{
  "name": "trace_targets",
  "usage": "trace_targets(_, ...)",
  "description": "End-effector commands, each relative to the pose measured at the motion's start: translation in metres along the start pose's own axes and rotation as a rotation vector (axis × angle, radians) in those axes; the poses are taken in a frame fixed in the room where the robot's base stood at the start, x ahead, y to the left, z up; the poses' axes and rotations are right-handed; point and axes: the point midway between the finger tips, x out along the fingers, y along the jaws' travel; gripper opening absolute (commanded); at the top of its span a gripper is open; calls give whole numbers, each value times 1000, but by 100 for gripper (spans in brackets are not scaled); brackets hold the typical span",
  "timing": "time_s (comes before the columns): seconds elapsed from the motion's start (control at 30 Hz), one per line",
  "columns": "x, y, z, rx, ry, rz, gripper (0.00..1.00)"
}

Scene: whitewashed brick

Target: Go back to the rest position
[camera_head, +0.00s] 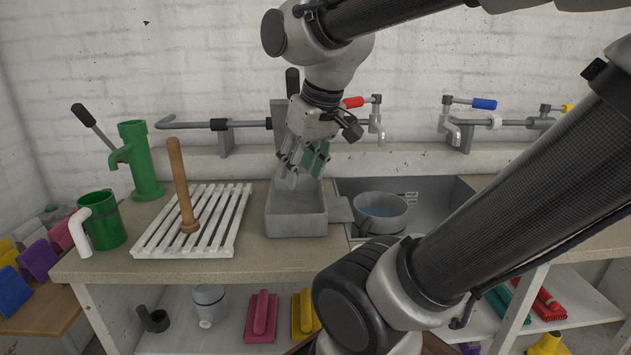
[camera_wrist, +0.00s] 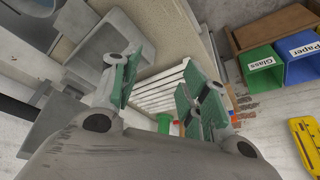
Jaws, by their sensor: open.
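My gripper (camera_head: 302,158) hangs from my arm above the grey rectangular basin (camera_head: 297,222) on the counter, in the head view. Its green-padded fingers point down and are apart. In the wrist view my gripper (camera_wrist: 160,90) shows its two finger sets spread, with nothing between them. Part of the white slatted rack (camera_wrist: 165,90) appears beyond the fingers there. Whether the fingertips are inside the basin or just above it, I cannot tell.
The white rack (camera_head: 160,246) with a wooden-handled plunger (camera_head: 183,190), a green mug (camera_head: 106,228) and a green pump (camera_head: 142,165) stand to the left. A sink (camera_head: 440,200) with a grey pot (camera_head: 381,221) is to the right. Taps line the wall behind.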

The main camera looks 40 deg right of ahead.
Motion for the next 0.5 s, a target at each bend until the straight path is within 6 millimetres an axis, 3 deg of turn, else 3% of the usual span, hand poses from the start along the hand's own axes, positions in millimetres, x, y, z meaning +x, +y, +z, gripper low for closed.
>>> trace_targets(0.03, 3, 5, 18, 18, 2, 7, 45)
trace_targets(0.13, 7, 8, 38, 34, -1, 13, 45)
trace_targets(0.5, 9, 9, 42, 37, -3, 14, 45)
